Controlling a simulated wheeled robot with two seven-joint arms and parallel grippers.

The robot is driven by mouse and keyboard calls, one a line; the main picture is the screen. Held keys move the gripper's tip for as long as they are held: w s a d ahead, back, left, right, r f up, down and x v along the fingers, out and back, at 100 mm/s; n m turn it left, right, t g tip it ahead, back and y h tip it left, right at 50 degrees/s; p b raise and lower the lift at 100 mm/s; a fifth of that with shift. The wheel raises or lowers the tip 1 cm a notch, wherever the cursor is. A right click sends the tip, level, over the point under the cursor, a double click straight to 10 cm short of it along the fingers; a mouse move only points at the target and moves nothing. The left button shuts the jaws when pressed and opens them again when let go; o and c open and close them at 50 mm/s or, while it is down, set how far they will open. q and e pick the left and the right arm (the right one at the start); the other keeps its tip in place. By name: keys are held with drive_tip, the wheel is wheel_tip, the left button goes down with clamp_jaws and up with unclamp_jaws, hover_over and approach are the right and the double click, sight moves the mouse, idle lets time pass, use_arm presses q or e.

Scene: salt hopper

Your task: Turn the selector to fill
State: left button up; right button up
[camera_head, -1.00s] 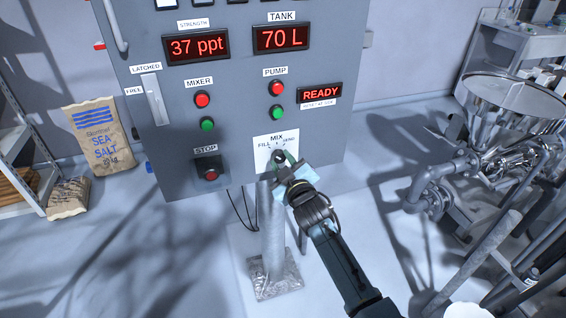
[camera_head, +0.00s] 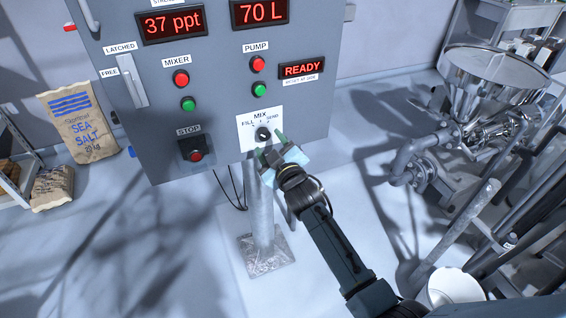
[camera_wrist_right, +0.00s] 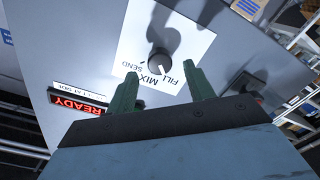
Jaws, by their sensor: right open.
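The selector (camera_head: 263,134) is a dark round knob on a white plate marked FILL, MIX and SEND, low on the grey control panel. It also shows in the right wrist view (camera_wrist_right: 159,61), where the labels appear rotated. My right gripper (camera_head: 268,142) is in front of and just below the knob. In the right wrist view its two green fingers (camera_wrist_right: 160,88) are open, with the knob between and beyond their tips, apart from them. Which mark the knob points to is hard to tell. My left gripper is not in view.
The panel (camera_head: 225,110) also carries pump buttons (camera_head: 258,75), mixer buttons (camera_head: 182,90), a red STOP button (camera_head: 195,154) and a READY display (camera_head: 302,69). A steel hopper (camera_head: 495,65) with pipes stands at right. Sea salt bags (camera_head: 80,128) stand at left.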

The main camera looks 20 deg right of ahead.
drive_tip(key=s, duration=1.1)
drive_tip(key=shift+d+p, duration=0.3)
drive_tip(key=shift+p, duration=0.1)
drive_tip(key=shift+r, duration=0.1)
